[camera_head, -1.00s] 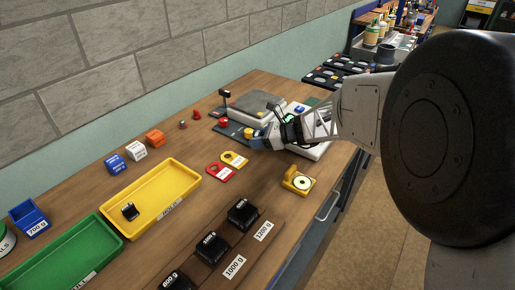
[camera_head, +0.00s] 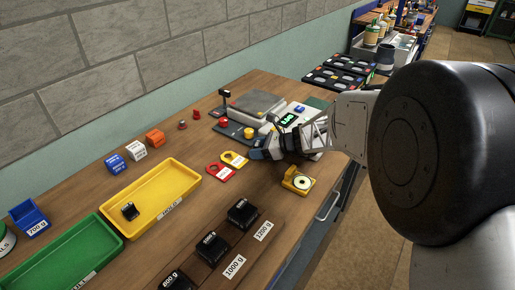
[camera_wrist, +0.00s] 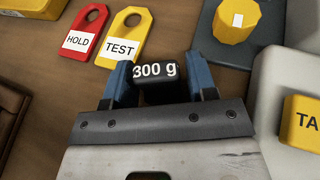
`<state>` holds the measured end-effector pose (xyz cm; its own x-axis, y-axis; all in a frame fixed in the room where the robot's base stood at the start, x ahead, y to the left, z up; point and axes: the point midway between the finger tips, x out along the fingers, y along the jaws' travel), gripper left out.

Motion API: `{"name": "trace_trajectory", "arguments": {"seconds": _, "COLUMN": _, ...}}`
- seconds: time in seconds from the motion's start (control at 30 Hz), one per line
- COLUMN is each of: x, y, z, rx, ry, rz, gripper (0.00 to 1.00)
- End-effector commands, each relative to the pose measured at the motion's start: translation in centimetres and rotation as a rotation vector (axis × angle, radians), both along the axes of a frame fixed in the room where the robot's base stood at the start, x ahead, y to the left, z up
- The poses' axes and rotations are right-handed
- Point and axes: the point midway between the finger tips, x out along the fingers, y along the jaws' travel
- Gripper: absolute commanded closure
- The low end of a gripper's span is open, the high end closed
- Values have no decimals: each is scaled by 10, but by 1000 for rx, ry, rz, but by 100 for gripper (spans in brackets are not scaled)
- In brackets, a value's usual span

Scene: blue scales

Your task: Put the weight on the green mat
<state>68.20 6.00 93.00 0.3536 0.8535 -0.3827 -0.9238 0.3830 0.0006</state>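My gripper (camera_head: 256,153) is above the table between the scale and the tags. In the wrist view its blue fingers (camera_wrist: 162,85) are closed on the sides of a black weight (camera_wrist: 154,72) marked 300 g. The weight is hidden or too small to make out in the head view. My gripper is to the left of the mat and nearer the camera.
A scale (camera_head: 257,104) with a lit green display stands behind my gripper. A red tag (camera_head: 218,172) and a yellow tag (camera_head: 234,159) lie close by. A yellow tray (camera_head: 150,197) and green tray (camera_head: 62,256) are at left.

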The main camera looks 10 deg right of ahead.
Motion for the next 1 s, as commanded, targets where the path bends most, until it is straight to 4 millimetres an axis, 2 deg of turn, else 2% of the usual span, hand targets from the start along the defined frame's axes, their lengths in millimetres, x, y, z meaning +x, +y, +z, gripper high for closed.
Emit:
{"name": "trace_trajectory", "arguments": {"seconds": 0.03, "x": 0, "y": 0, "z": 0, "rx": 0, "ry": 0, "rz": 0, "gripper": 40}}
{"name": "trace_trajectory", "arguments": {"seconds": 0.07, "x": 0, "y": 0, "z": 0, "rx": 0, "ry": 0, "rz": 0, "gripper": 36}}
{"name": "trace_trajectory", "arguments": {"seconds": 0.57, "x": 0, "y": 0, "z": 3, "rx": -1, "ry": -2, "rz": 1, "gripper": 36}}
{"name": "trace_trajectory", "arguments": {"seconds": 0.77, "x": -5, "y": -14, "z": 9, "rx": 0, "ry": -1, "rz": -2, "gripper": 36}}
{"name": "trace_trajectory", "arguments": {"seconds": 1.0, "x": -16, "y": -39, "z": 20, "rx": -1, "ry": 0, "rz": -2, "gripper": 36}}
